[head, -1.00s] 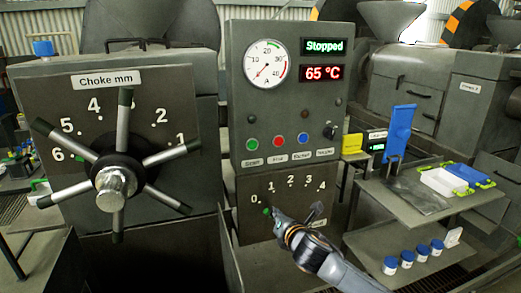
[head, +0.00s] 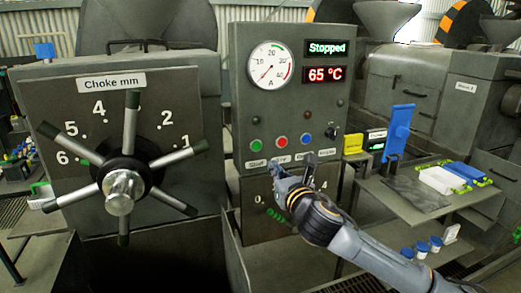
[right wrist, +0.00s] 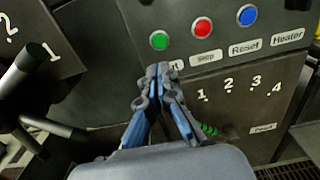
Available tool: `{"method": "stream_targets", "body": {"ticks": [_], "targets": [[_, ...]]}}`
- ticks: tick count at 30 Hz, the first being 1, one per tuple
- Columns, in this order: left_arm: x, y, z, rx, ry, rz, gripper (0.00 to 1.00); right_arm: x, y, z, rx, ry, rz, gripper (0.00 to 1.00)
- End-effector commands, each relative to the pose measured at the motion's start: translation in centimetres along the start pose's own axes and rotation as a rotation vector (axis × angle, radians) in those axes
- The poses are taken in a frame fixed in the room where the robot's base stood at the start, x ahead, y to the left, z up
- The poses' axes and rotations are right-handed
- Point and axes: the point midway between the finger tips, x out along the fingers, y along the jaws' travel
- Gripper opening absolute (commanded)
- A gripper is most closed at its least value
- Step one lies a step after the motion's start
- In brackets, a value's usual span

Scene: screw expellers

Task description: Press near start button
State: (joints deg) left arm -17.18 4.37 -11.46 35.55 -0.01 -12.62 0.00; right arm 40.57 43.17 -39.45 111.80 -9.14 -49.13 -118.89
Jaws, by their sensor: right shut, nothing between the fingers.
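The green start button (head: 256,145) is at the left of a row of buttons on the grey control panel. It also shows in the right wrist view (right wrist: 159,40), uncovered. My right gripper (head: 276,169) is shut and empty, just below and right of the button in the head view. In the right wrist view its closed fingertips (right wrist: 160,68) are just below the button, over part of the start label, with a visible gap to the button. My left gripper is not in view.
A red button (head: 281,142) and a blue button (head: 305,140) sit right of the green one. The display (head: 326,47) reads Stopped. The choke handwheel (head: 122,188) stands at left. A shelf (head: 420,200) with trays is at right.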

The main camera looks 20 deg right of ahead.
Motion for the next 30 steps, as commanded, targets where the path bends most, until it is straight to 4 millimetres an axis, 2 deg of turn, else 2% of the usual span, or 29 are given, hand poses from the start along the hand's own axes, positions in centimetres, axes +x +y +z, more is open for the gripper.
{"method": "stream_targets", "body": {"ticks": [9, 15, 21, 30], "targets": [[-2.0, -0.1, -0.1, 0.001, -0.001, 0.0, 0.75, 6.5, 0.0, 0.3, 0.003, 0.001, -0.002, 0.0], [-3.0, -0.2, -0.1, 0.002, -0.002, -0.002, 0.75, 9.6, 0.0, 0.2, 0.004, 0.002, -0.001, 0.0], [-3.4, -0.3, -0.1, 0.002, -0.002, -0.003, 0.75, 11.3, 0.0, 0.1, 0.001, 0.001, -0.001, 0.0], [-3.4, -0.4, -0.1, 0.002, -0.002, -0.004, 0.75, 11.7, 0.0, 0.0, 0.0, 0.001, 0.0, 0.0]]}}
